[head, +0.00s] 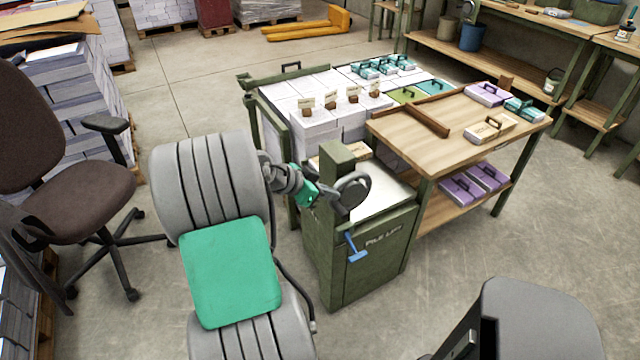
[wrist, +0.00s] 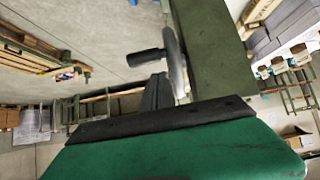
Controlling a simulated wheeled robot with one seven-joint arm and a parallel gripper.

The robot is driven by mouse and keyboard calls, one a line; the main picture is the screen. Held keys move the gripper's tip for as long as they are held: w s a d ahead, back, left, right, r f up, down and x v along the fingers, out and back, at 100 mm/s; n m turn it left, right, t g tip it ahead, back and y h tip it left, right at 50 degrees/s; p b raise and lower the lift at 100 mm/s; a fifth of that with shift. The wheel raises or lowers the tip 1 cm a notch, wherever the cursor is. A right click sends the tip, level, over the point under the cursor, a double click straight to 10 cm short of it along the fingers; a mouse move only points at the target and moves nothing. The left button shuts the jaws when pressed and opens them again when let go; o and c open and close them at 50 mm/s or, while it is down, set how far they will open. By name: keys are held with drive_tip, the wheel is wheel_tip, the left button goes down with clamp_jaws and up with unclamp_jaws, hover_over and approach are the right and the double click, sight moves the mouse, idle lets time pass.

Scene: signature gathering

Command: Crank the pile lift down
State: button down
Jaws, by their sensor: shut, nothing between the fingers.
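The pile lift is a green cabinet (head: 365,265) with a label on its front and a post (head: 338,158) on top. Its dark crank wheel (head: 353,187) sits beside the post. In the wrist view the wheel (wrist: 175,62) is edge-on, with a dark knob (wrist: 146,58) sticking out to the left. My gripper (head: 335,202) is at the wheel's left side in the head view. Its dark fingers (wrist: 158,92) are shut and empty, close below the knob. I cannot tell whether they touch it. The fingertips are partly hard to make out in the head view.
A blue T-shaped handle (head: 355,247) hangs at the cabinet's front. A wooden table (head: 452,120) with purple and teal stacks adjoins the lift on the right. White paper piles (head: 315,130) stand behind. An office chair (head: 70,190) is at left.

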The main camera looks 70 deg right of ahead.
drive_tip(key=shift+f, duration=0.9)
